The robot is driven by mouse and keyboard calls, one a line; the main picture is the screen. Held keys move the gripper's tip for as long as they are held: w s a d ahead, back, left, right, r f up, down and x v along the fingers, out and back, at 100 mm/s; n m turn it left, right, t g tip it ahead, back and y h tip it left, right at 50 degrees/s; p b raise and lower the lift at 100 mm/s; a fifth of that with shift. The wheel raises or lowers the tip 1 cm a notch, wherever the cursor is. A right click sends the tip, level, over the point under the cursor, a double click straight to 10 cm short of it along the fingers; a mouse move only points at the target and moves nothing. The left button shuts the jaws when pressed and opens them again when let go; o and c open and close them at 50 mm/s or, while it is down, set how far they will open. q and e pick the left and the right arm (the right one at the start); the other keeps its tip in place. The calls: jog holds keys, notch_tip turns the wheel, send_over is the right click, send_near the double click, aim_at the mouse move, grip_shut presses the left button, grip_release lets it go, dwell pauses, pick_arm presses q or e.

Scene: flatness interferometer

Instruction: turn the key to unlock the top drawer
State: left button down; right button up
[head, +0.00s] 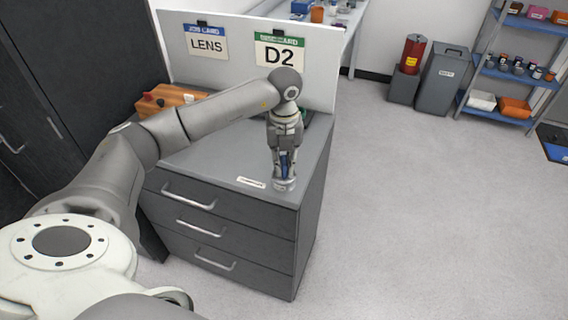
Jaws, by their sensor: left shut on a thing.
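The grey drawer cabinet (307,215) has three drawers in its front. The top drawer (235,211), with a silver bar handle (188,198), looks closed. My left gripper (285,172) points down over the front right corner of the cabinet top. It is shut on a narrow blue thing (284,160), which seems to be the key but is mostly hidden by the fingers. A small round pale piece (284,185) sits right below the fingertips, at the cabinet's edge. I cannot make out the key's angle. My right gripper is not in view.
A white label (251,182) lies on the cabinet top left of the gripper. A wooden block with a red knob (170,98) stands behind my arm. A panel (235,60) with LENS and D2 cards rises at the back. The floor (420,210) to the right is clear.

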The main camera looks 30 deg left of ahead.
pick_arm(q)
jog(key=shift+m, duration=0.4)
jog(key=shift+f+m+b, duration=0.1)
jog(key=shift+m+b, duration=0.3)
jog(key=shift+m, duration=1.3)
jog(key=shift+m+b, duration=0.55)
jog(key=shift+m, duration=0.45)
jog(key=c, duration=1.4)
grip_release()
jog(key=shift+o, duration=0.2)
